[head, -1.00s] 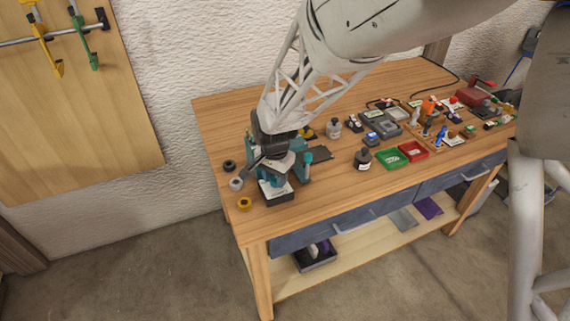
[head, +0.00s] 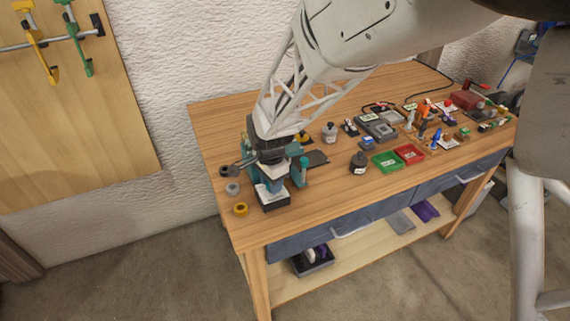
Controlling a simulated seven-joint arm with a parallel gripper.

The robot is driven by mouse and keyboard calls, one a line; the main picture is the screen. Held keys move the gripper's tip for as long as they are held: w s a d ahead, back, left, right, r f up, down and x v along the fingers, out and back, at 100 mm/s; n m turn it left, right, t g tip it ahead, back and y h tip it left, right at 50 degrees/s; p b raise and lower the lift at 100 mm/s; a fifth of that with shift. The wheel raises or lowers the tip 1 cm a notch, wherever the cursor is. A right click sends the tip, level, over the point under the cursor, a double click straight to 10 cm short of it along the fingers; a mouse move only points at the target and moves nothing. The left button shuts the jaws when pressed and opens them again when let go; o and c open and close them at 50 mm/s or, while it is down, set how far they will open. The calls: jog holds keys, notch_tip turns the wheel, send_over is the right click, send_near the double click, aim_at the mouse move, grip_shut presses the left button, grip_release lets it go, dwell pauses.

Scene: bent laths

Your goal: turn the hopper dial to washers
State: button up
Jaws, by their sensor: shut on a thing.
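The teal device (head: 298,177) near the table's left end, which I take to be the hopper, has a dark base with a white label (head: 271,194) at its front. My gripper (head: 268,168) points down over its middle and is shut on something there. The wrist covers the grip; I take the held part to be the dial, but its face, pointer and markings cannot be read. A dark arm-like piece (head: 241,166) sticks out left from beside my gripper; I cannot tell whether it belongs to the device.
A black ring (head: 225,171), a grey ring (head: 232,189) and a yellow ring (head: 240,209) lie left of the device. A dark bottle (head: 359,163), a green tray (head: 388,161) and a red tray (head: 409,154) stand to the right.

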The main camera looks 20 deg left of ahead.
jog(key=o, duration=0.9)
jog(key=shift+r, duration=0.1)
jog(key=shift+r, duration=3.85)
